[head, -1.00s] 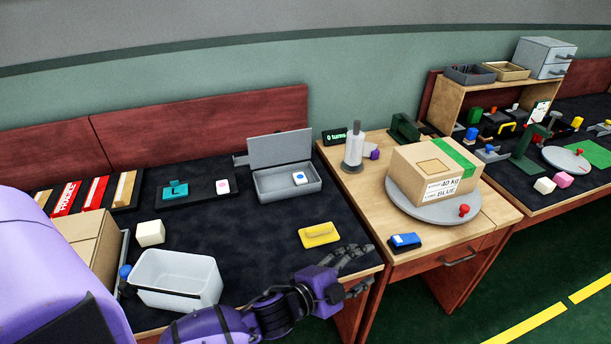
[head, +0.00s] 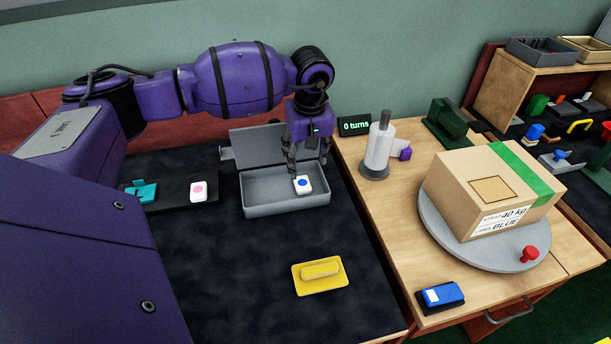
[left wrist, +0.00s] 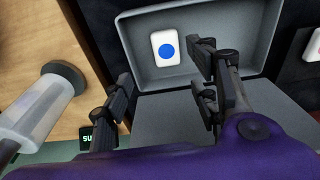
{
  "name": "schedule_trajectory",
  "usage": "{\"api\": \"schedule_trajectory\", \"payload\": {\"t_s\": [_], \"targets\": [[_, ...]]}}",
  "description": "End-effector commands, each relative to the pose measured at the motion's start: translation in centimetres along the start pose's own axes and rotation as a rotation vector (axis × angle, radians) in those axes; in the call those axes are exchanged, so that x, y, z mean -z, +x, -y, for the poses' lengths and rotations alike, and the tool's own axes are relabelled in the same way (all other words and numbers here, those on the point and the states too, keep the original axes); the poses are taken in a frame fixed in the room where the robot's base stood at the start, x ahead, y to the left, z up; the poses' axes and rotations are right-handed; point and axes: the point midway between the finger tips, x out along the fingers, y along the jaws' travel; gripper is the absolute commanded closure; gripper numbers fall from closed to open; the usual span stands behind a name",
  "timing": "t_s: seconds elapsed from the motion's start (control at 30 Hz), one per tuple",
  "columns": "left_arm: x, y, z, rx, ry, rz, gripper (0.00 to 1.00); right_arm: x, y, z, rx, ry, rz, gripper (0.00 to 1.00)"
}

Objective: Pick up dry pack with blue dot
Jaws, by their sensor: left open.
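The dry pack with the blue dot (head: 303,189) is a small white block lying in the right part of an open grey box (head: 262,209). It also shows in the left wrist view (left wrist: 158,57), dot facing the camera, near one wall of the box. My left gripper (head: 307,170) points down above the pack. In the left wrist view its open fingers (left wrist: 163,86) are spread and empty, with the pack beyond them. I cannot tell how far the fingertips are above it. My right gripper is not in view.
The box's lid (head: 268,148) stands open behind the gripper. A white pack with a pink dot (head: 198,191) lies on a black tray to the left. A yellow handled block (head: 320,275) lies in front. A dispenser (head: 380,148) and a carton (head: 492,190) stand right.

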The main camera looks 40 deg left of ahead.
Motion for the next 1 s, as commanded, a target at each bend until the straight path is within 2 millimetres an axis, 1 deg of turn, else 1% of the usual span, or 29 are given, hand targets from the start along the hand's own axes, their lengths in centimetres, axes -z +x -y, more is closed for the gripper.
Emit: {"api": "schedule_trajectory", "payload": {"t_s": [0.07, 0.2, 0.27, 0.37, 0.47, 0.57, 0.7, 0.93, 0.97, 1.0], "targets": [[-0.2, 0.3, 0.2, 0.008, 0.033, 0.006, 0.45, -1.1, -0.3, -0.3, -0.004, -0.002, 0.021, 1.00], [-0.3, 1.7, 0.1, 0.006, 0.040, 0.010, 0.45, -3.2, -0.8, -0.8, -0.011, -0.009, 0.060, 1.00], [-0.3, 2.4, 0.2, 0.005, 0.039, 0.009, 0.45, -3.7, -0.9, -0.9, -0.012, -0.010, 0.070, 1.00], [-0.2, 3.1, 0.3, 0.005, 0.038, 0.008, 0.45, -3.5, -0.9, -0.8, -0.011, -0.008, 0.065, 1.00], [-0.1, 4.1, 0.5, 0.004, 0.037, 0.010, 0.45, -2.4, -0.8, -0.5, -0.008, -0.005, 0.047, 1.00], [0.1, 5.6, 0.9, 0.005, 0.036, 0.010, 0.45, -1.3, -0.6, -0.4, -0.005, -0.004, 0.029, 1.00], [0.0, 7.6, 0.9, 0.003, 0.037, 0.010, 0.45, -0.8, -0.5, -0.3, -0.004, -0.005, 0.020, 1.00], [0.1, 7.9, 0.9, 0.002, 0.037, 0.008, 0.45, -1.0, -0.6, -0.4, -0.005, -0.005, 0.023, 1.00], [0.1, 7.9, 0.9, 0.002, 0.037, 0.008, 0.48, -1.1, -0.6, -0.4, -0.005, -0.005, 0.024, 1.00], [0.1, 7.8, 0.9, 0.002, 0.037, 0.009, 0.53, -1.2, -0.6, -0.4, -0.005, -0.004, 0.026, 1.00]]}}
